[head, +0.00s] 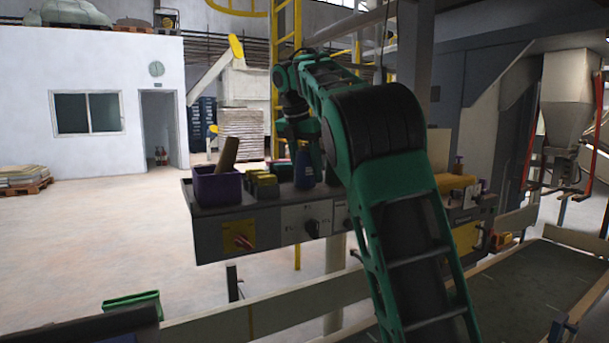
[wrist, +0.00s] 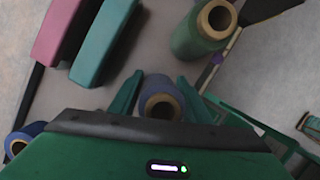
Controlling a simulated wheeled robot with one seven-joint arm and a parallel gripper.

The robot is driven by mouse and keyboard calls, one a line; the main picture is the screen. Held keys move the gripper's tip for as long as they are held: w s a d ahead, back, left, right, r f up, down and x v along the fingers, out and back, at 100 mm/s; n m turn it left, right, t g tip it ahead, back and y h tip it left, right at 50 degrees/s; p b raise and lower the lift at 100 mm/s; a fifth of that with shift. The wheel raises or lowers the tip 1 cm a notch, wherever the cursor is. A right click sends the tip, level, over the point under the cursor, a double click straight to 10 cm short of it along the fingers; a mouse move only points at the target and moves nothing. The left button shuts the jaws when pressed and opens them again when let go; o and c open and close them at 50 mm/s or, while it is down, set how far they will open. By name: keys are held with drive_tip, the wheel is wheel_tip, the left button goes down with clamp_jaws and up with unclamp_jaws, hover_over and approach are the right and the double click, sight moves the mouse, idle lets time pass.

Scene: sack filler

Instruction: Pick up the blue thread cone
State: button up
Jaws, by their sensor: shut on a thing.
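In the wrist view, my gripper (wrist: 158,92) is shut on a blue thread cone (wrist: 155,82), one finger on each side. The cone's tan core end faces the camera, and its lower part is hidden by my gripper body. A second blue cone (wrist: 21,138) shows at the lower left, partly cut off by my gripper. In the head view, a blue cone (head: 303,168) stands upright on the grey shelf (head: 216,226), beside my arm's lower end. I cannot tell which of the two blue cones this is. My fingertips are not clear in the head view.
A green cone (wrist: 197,37) stands close by in the wrist view, with pink (wrist: 66,30) and teal (wrist: 104,40) blocks at the upper left. In the head view, a purple bin (head: 217,188) and yellow-green blocks (head: 263,187) stand left of the blue cone.

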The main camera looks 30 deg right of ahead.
sight(309, 155)
drive_tip(key=shift+d+r, duration=0.1)
drive_tip(key=shift+r, duration=1.9)
drive_tip(key=s+a+r, duration=0.4)
drive_tip(key=a+r, duration=0.2)
drive_tip(key=a, duration=0.5)
drive_tip(key=shift+r, duration=0.4)
drive_tip(key=shift+w+a, duration=0.1)
drive_tip(key=w+d+n+t+y, duration=0.2)
drive_tip(key=w+d+n, duration=0.3)
drive_tip(key=w+n, duration=0.35)
drive_tip(key=shift+s+f+x, duration=0.1)
drive_tip(key=shift+s+x, duration=0.3)
drive_tip(key=shift+x, duration=1.35)
drive_tip(key=shift+s+f+x, duration=0.15)
drive_tip(key=shift+s+x, duration=0.2)
drive_tip(key=shift+x, duration=1.4)
drive_tip(key=shift+s+f+x, duration=0.1)
drive_tip(key=shift+s+x, duration=0.3)
drive_tip(key=shift+x, duration=1.4)
drive_tip(key=shift+a+f, duration=0.1)
drive_tip(key=shift+a, duration=0.1)
